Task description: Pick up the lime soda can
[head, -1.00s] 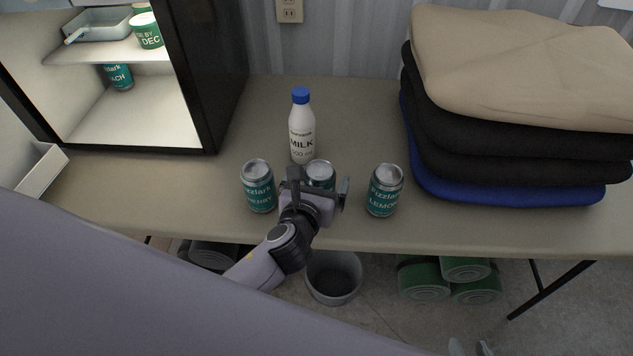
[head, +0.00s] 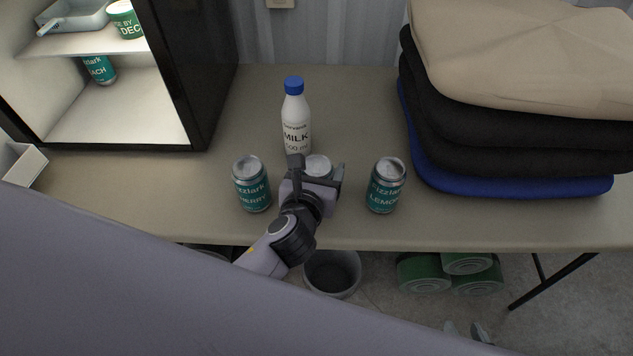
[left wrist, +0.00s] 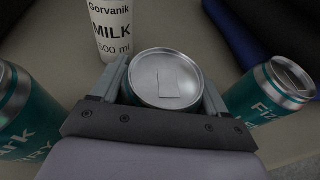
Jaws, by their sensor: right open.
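A teal soda can with a silver top (head: 318,165) stands upright in the middle of a row of three. Its flavour name is hidden by my left gripper. My left gripper (head: 318,176) has one finger on each side of this can, close against it. In the left wrist view the can's round top (left wrist: 166,78) sits between the two fingers, which look closed on it. The can appears to stand on the table still. My right gripper (head: 467,332) shows only its tips at the bottom edge, open and empty, below table height.
A cherry can (head: 251,184) stands left and a lemon can (head: 385,186) right. A milk bottle (head: 296,122) is close behind. Folded cloths (head: 515,100) fill the table's right; an open lit cabinet (head: 120,115) stands left. A bin (head: 332,273) is below the front edge.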

